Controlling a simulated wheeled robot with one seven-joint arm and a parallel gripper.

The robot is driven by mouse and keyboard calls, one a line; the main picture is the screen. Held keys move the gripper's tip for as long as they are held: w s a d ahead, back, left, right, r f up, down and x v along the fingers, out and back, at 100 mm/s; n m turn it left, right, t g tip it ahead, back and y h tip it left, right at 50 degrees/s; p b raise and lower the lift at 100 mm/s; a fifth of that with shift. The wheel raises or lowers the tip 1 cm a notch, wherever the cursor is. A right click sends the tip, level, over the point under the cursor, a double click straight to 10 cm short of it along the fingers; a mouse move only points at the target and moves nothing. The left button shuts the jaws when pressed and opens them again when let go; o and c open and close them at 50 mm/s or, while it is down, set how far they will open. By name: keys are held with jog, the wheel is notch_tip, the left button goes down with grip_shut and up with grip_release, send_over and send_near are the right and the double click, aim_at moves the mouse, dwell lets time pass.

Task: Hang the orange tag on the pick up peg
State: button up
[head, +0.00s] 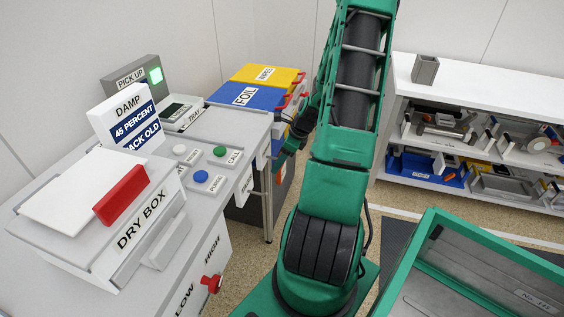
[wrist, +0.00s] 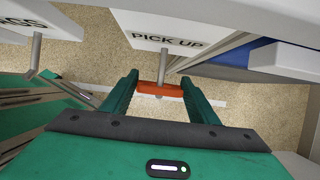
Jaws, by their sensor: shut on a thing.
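In the wrist view, my gripper (wrist: 160,92) has its two green fingers on the ends of a small orange tag (wrist: 147,88) and holds it level between them. The white PICK UP plate (wrist: 170,32) is just beyond, with a grey pick up peg (wrist: 163,62) sticking out from it towards the tag. The peg lines up with the tag's middle; I cannot tell whether it passes through the tag.
A second peg (wrist: 37,52) stands out from another labelled plate at the left of the wrist view. In the head view, the grey desk with the dry box (head: 60,265) is at left, a blue FOIL bin (head: 245,97) behind, and white shelves (head: 480,95) at right.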

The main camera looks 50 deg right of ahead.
jog(key=shift+w+a, duration=0.2)
jog(key=shift+w, duration=0.25)
jog(key=shift+w+a+f, duration=0.25)
jog(key=shift+w+f, duration=0.25)
jog(key=shift+f, duration=0.15)
jog(key=o, duration=1.2)
jog(key=v, duration=1)
jog(key=shift+r, duration=0.3)
jog(key=shift+s, duration=0.1)
